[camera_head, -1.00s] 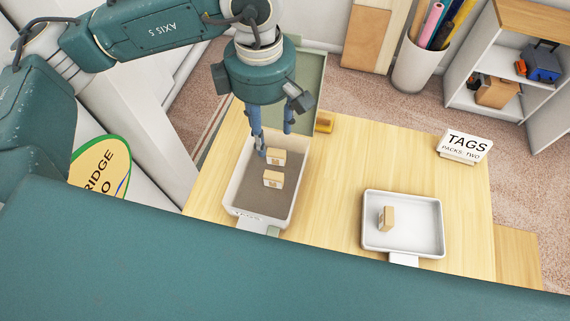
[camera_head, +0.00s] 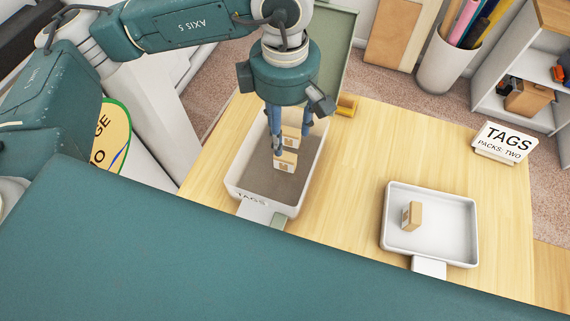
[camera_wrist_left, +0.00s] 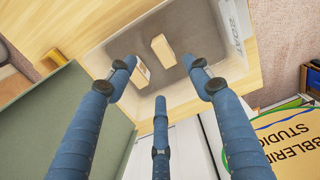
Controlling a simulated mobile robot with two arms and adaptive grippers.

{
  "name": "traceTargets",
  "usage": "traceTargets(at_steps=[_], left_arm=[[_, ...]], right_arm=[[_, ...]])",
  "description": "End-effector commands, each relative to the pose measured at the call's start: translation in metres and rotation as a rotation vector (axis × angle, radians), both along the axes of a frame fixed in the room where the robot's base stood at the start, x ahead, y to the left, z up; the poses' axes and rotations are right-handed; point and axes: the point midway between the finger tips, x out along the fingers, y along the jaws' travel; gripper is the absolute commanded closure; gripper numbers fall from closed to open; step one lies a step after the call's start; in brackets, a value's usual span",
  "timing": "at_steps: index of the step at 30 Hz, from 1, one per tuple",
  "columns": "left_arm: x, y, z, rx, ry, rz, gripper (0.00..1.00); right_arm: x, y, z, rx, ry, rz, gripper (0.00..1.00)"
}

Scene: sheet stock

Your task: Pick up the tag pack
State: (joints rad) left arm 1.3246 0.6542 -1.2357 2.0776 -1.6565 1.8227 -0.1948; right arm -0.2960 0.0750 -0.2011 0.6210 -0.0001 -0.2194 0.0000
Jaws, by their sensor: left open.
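Two tan tag packs with pale labels, a rear one (camera_head: 291,138) and a front one (camera_head: 285,163), lie in the deep white bin (camera_head: 262,200) marked TAGS. Both also show in the left wrist view, one (camera_wrist_left: 163,50) clear and the other (camera_wrist_left: 143,69) partly behind a finger. A third pack (camera_head: 412,215) stands in the shallow white tray (camera_head: 455,255). My left gripper (camera_head: 290,144) points down into the bin, its blue fingers open around or just above the rear pack; I cannot tell whether they touch it. My right gripper is out of view.
A sign (camera_head: 503,142) reading TAGS, PACKS: TWO stands at the table's right. The wooden tabletop (camera_head: 350,160) between bin and tray is clear.

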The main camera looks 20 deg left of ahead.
Motion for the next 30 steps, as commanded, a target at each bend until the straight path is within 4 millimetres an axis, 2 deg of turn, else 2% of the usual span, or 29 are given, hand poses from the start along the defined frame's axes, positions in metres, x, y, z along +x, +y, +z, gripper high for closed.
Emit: traceTargets(at_steps=[6, 14, 19, 22, 30], left_arm=[[-0.001, 0.0, -0.033, 0.001, 0.005, 0.002, 0.49], [-0.002, 0.0, -0.054, 0.002, 0.004, -0.001, 0.49], [-0.006, -0.003, -0.078, 0.003, 0.007, 0.0, 0.49], [-0.005, -0.003, -0.093, 0.002, 0.005, 0.002, 0.49], [-0.004, -0.003, -0.102, 0.001, 0.001, 0.0, 0.49]], right_arm=[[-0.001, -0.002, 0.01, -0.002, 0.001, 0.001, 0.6], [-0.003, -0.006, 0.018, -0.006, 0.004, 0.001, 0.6], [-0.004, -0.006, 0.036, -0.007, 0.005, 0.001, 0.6], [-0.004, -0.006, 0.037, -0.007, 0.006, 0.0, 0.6], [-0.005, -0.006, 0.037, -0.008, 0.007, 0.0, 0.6]])
